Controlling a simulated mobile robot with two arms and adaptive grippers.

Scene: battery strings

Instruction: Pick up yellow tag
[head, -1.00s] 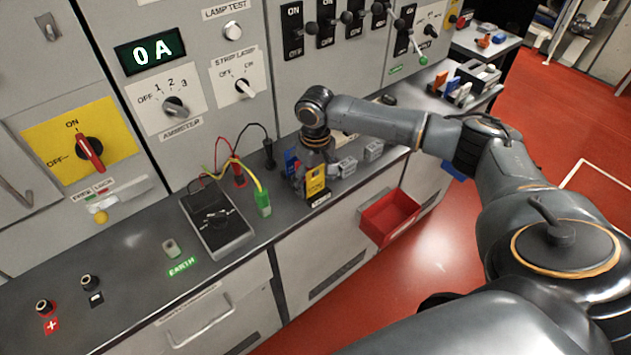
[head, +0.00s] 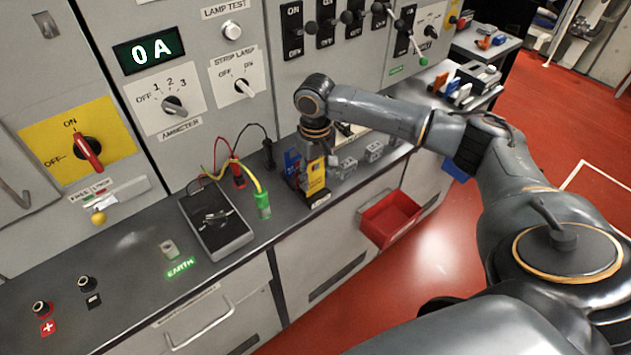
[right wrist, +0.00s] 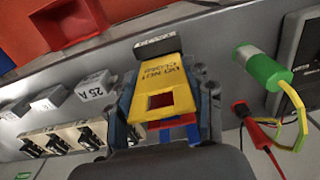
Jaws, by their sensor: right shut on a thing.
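The yellow tag (head: 316,177) stands on the bench in front of the panel, by a small labelled block. In the right wrist view the yellow tag (right wrist: 168,78) has dark printing and a square hole. My right gripper (head: 312,168) reaches down from above and is shut on the yellow tag; in the right wrist view its fingers (right wrist: 165,100) lie on either side of it. Blue and red pieces show just behind and under the tag. I cannot tell whether the tag is clear of its support. My left gripper is not in view.
A meter (head: 214,222) and a green-ended lead (head: 263,205) lie left of the tag. Grey blocks (head: 374,151) stand to its right. A red open bin (head: 391,217) hangs on the bench front. The panel with switches rises close behind.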

